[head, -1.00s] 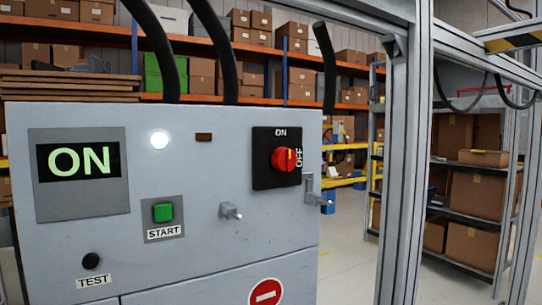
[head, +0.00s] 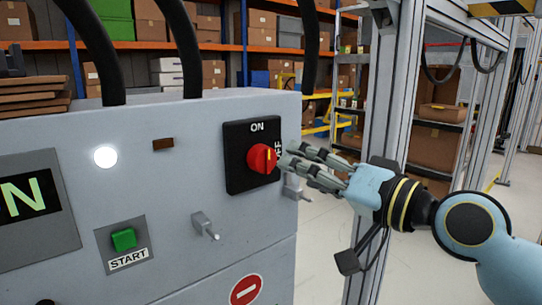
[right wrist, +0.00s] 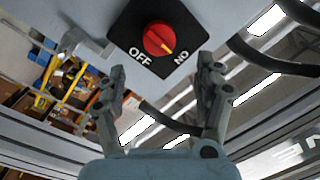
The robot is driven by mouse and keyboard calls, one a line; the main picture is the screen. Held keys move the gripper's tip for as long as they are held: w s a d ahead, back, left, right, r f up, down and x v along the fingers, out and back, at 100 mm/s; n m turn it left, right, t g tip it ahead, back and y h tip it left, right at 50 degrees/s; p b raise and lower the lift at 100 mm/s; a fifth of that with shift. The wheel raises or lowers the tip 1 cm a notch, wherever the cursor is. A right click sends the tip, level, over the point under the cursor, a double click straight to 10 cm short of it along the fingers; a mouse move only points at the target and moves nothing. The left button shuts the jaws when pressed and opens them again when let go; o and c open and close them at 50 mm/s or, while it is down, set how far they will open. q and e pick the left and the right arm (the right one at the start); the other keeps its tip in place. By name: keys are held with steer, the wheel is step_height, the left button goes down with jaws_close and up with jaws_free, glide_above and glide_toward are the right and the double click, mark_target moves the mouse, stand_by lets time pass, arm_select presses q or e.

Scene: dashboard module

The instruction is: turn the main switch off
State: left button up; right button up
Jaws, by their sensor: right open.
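The main switch is a red knob (head: 261,158) on a black square plate (head: 237,181), on the upper right of the grey cabinet front. Its yellow mark points up toward the ON label. OFF is printed to its right, partly hidden by my fingers. My right gripper (head: 284,161) reaches in from the right, just in front of the switch. In the right wrist view the open fingers (right wrist: 161,68) are spread, with the red knob (right wrist: 159,40) ahead between their tips, apparently not touched. The display (head: 24,199) is cut off, showing a lit N. My left gripper is out of view.
The grey cabinet (head: 180,270) also bears a lit white lamp (head: 105,157), a green START button (head: 123,239) and a protruding latch handle (head: 205,225). A metal frame post (head: 385,110) stands to the right, behind my right arm. Shelves with boxes fill the background.

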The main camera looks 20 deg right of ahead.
mark_target(269, 159)
steer(key=p+x, duration=0.1)
steer(key=x, duration=0.7)
steer(key=shift+f, duration=0.1)
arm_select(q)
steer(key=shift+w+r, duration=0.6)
arm_select(e)
steer(key=c, duration=1.2)
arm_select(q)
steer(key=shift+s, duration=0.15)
arm_select(e)
steer(key=shift+o, duration=0.2)
